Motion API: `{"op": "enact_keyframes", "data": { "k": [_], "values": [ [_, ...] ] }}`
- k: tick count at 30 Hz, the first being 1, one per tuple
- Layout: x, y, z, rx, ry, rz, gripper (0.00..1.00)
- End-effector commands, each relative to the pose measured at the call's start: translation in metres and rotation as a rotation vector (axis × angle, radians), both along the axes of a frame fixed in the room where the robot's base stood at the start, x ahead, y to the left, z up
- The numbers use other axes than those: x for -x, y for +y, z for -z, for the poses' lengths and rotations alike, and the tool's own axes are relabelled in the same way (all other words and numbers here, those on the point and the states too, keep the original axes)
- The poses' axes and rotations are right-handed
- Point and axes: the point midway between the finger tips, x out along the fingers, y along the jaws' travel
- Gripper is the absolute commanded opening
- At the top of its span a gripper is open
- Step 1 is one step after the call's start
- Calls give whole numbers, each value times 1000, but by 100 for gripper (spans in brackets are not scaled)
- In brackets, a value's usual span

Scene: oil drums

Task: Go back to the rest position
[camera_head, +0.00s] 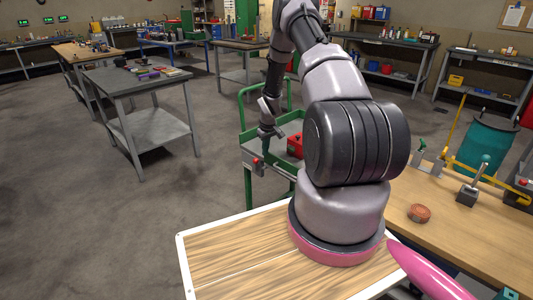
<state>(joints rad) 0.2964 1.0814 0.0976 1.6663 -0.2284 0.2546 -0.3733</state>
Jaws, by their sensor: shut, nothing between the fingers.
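My arm rises in the middle of the view and bends forward and down to the left. My gripper (267,136) hangs at its far end, pointing down over the green cart (245,151) with a grey tray. The gripper is shut and empty, seen small and partly in shadow. A red box (295,146) sits in the cart just right of the gripper, partly hidden by my arm. I cannot tell how high the gripper is above the tray.
A wooden workbench (450,222) stands close at the right with a round reddish-brown piece (419,213) and a lever device (473,184) on it. A grey table (135,79) with small tools stands at the left. The floor (90,210) at the front left is clear.

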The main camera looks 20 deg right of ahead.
Motion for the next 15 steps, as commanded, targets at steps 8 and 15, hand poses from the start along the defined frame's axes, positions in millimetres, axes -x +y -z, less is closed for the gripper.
{"op": "enact_keyframes", "data": {
  "k": [8, 15],
  "values": [
    [-1, 1, 0, 0, -1, -1, 0],
    [-6, 4, -37, 4, -20, 16, 0]
  ]
}}
